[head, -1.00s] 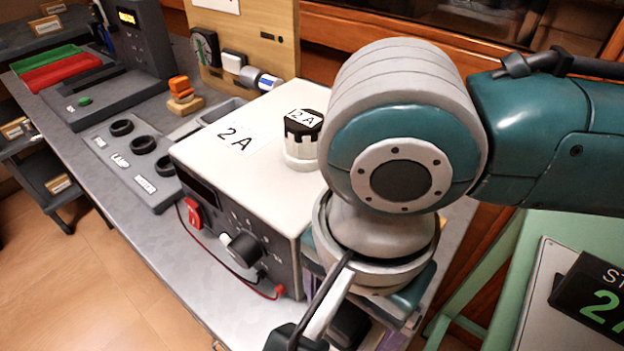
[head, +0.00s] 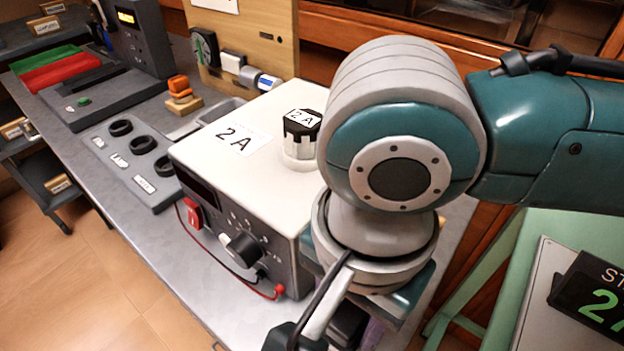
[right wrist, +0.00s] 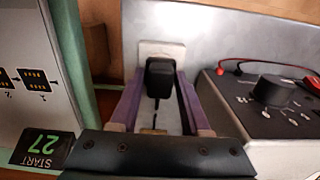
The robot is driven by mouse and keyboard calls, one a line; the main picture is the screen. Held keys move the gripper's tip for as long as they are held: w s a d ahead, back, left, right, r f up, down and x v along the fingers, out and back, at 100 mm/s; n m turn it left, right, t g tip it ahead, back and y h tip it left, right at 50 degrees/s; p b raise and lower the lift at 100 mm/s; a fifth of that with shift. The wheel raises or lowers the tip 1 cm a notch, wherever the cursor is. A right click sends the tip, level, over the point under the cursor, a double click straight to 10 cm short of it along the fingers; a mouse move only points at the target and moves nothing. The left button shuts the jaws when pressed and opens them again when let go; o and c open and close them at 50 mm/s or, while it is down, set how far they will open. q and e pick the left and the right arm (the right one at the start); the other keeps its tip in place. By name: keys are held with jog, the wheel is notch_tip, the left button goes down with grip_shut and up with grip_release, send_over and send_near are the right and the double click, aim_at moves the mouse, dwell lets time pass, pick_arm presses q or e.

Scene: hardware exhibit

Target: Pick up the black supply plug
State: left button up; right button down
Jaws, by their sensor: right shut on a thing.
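The black supply plug (right wrist: 160,76) shows in the right wrist view, in front of a pale plate (right wrist: 162,49). A dark cord hangs from its near end. My right gripper (right wrist: 160,88) has its purple fingers on either side of the plug and is shut on it. I cannot tell whether the plug touches the plate. In the head view my right gripper (head: 366,328) is mostly hidden under its own wrist, at the right side of the bench supply. My left gripper is in neither view.
The white-topped bench supply (head: 255,140) with a 2 A label carries a black-and-white knob-like piece (head: 301,130). A red lead (head: 262,290) loops at its front. A green stand (head: 570,235) with a START sign (head: 595,300) is at right.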

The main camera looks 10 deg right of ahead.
aim_at(349, 315)
notch_tip(349, 315, up, 20)
jog(key=p, duration=0.7)
